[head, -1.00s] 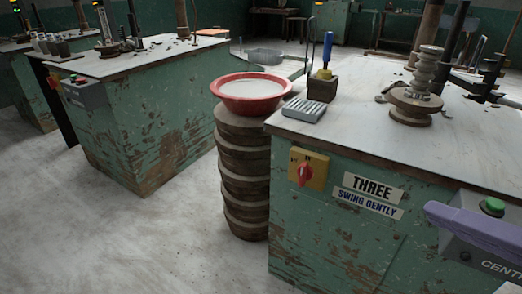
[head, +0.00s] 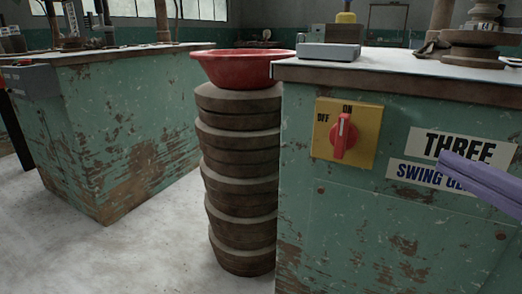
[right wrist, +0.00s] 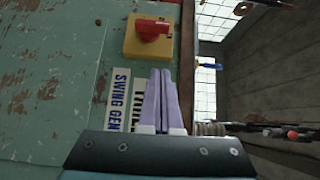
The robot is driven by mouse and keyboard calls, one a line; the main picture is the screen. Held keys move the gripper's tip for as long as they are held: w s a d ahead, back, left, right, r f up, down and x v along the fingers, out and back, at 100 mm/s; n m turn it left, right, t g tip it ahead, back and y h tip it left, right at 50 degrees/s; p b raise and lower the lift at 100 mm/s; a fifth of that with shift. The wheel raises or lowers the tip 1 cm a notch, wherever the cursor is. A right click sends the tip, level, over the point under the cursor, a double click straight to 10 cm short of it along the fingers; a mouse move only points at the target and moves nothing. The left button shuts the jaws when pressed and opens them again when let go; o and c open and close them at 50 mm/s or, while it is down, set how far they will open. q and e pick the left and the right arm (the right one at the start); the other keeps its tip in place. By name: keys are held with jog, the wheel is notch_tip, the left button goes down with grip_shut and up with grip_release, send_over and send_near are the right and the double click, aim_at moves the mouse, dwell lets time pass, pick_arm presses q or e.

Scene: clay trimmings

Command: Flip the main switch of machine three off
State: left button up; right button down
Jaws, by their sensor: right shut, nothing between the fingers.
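The main switch is a red rotary knob (head: 343,137) on a yellow plate (head: 367,152) on machine three's green front (head: 340,220). The knob stands upright, its upper end at the ON mark; OFF is marked at the plate's left. The knob (right wrist: 152,30) and yellow plate (right wrist: 134,45) also show in the right wrist view, just beyond my fingertips. My right gripper (head: 444,160) is shut and empty, its purple fingers over the signs to the right of the switch, apart from the knob. It shows in the right wrist view too (right wrist: 160,74). My left gripper is not in view.
The signs THREE (head: 462,147) and SWING GENTLY (head: 412,174) are partly covered by my fingers. A stack of round slabs (head: 238,185) bearing a red basin (head: 235,70) stands left of the machine. A grey block (head: 330,51) lies on its top edge.

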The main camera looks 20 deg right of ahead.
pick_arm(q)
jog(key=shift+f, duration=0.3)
pick_arm(e)
jog(key=shift+d+f, duration=0.1)
jog(key=shift+f, duration=0.1)
jog(key=shift+w, duration=0.1)
jog(key=b, duration=0.3)
send_near(350, 125)
jog(key=w+d, duration=0.2)
jog(key=w, duration=0.1)
jog(key=w+a+b, duration=0.1)
jog(key=shift+w+a, duration=0.25)
jog(key=shift+w, duration=0.05)
jog(key=shift+w+a+r+b, duration=0.1)
jog(key=shift+w+a+b, duration=0.2)
jog(key=shift+w+a, duration=0.1)
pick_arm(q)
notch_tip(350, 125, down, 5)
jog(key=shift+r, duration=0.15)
pick_arm(e)
jog(key=shift+s, duration=0.1)
